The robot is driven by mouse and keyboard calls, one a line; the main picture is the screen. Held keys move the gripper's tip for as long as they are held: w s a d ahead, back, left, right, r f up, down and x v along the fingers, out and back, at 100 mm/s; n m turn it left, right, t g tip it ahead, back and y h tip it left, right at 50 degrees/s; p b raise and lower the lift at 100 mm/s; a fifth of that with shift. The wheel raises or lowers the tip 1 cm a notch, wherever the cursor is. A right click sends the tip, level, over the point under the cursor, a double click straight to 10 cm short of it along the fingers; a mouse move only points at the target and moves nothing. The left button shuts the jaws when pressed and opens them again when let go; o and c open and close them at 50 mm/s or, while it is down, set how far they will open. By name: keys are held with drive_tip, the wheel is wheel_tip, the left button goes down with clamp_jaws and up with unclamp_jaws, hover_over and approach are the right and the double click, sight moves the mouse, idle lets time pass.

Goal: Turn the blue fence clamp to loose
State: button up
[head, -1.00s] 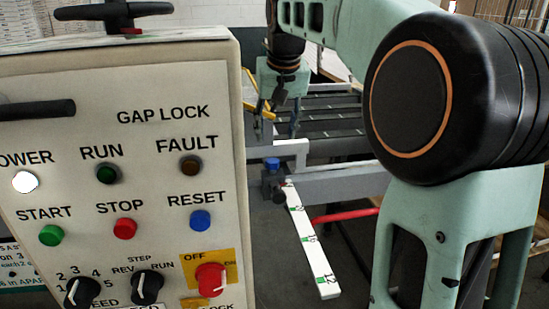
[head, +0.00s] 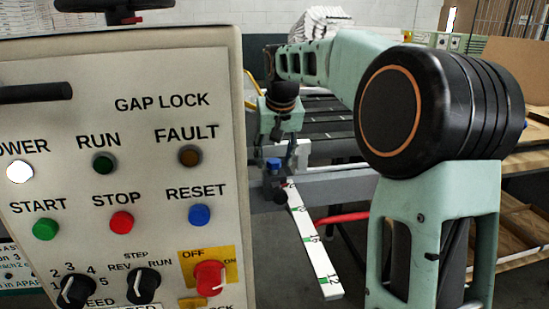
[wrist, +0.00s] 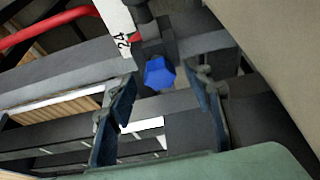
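In the head view my gripper (head: 276,140) hangs just above the clamp. The head view does not show clearly how far apart the fingertips are from the knob.
A white scale bar (head: 315,250) with green marks sticks out toward me from the rail. A red bar (head: 343,217) lies beside it. The large control panel (head: 125,125) stands close on the left. The grey rail (head: 345,184) runs across behind the scale.

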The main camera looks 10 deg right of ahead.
drive_tip(key=c, duration=1.1)
drive_tip(key=shift+r+p, duration=0.1)
drive_tip(key=shift+p, duration=0.2)
drive_tip(key=n+y+p, duration=0.1)
drive_tip(key=n+p, duration=0.1)
drive_tip(key=n, duration=0.1)
drive_tip(key=shift+d+r, duration=0.1)
drive_tip(key=shift+r, duration=0.05)
drive_tip(key=n+y+p, duration=0.1)
drive_tip(key=n+p, duration=0.3)
drive_tip(key=shift+w+d+g+y, duration=0.1)
drive_tip(key=shift+g+y, duration=0.3)
drive_tip(key=n+g+y+p, duration=0.1)
drive_tip(key=n+p, duration=0.3)
drive_tip(key=shift+w, duration=0.1)
drive_tip(key=shift+n+g+p, duration=0.4)
drive_tip(key=shift+n+p, duration=0.35)
drive_tip(key=shift+n, duration=0.35)
drive_tip(key=shift+f, duration=0.2)
